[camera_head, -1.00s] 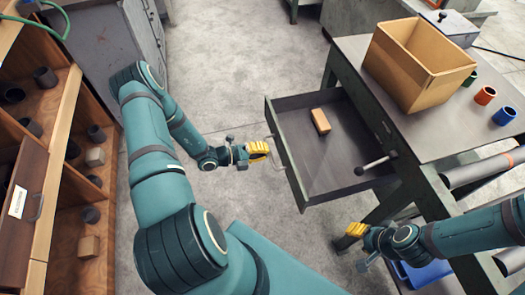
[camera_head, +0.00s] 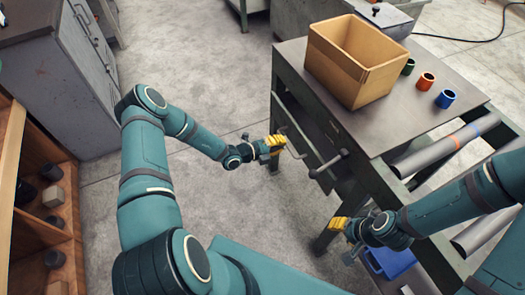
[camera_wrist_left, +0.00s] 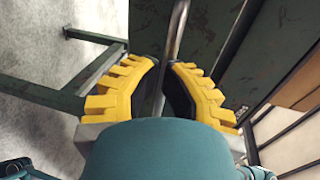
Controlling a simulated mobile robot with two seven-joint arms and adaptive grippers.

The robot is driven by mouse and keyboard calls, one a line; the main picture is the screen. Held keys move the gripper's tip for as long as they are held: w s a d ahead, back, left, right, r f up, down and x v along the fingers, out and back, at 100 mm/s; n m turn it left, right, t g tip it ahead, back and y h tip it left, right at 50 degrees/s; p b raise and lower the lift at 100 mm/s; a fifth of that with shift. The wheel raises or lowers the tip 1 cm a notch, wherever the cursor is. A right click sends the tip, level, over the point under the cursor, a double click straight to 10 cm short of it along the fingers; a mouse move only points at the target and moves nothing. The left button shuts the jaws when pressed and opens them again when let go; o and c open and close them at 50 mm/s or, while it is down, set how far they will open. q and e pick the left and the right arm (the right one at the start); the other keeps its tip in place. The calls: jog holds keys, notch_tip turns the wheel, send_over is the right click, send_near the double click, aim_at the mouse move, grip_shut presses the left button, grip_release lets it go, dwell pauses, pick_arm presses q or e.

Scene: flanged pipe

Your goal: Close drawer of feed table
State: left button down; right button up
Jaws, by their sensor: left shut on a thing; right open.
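The feed table (camera_head: 385,122) stands right of centre in the head view. Its drawer front (camera_head: 297,126) is now about in line with the table's side, and the drawer's inside is hidden. My left gripper (camera_head: 277,145) is at the drawer front, shut on the metal drawer handle (camera_wrist_left: 178,32). In the left wrist view the handle bar runs between the yellow fingers of this gripper (camera_wrist_left: 165,88). My right gripper (camera_head: 338,224) is open and empty, low in front of the table's leg.
An open cardboard box (camera_head: 350,72) and green, orange (camera_head: 426,81) and blue rings stand on the table top. A dark lever (camera_head: 328,164) sticks out beside the drawer. Pipes (camera_head: 440,147) and a blue bin (camera_head: 388,262) are under the table. Shelves (camera_head: 50,205) stand at left.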

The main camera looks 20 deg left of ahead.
pick_arm(q)
jog(key=shift+r+x, duration=0.2)
jog(key=shift+x, duration=1)
jog(key=shift+r+x, duration=0.25)
jog(key=shift+x, duration=0.95)
pick_arm(e)
jog(key=shift+f, duration=0.3)
pick_arm(q)
jog(key=shift+w, duration=0.1)
jog(key=shift+s+a+r, duration=0.15)
jog(key=shift+s+a, duration=0.05)
jog(key=shift+s, duration=0.15)
jog(key=p, duration=0.3)
send_near(292, 140)
jog(key=s+a+r, duration=0.2)
jog(key=s+r, duration=0.1)
jog(key=s, duration=0.2)
jog(key=shift+r, duration=0.4)
pick_arm(e)
jog(key=r, duration=0.1)
jog(key=s+a+r, duration=0.1)
jog(key=r, duration=0.1)
jog(key=shift+s+a, duration=0.15)
jog(key=shift+s, duration=0.1)
pick_arm(q)
jog(key=shift+a, duration=0.1)
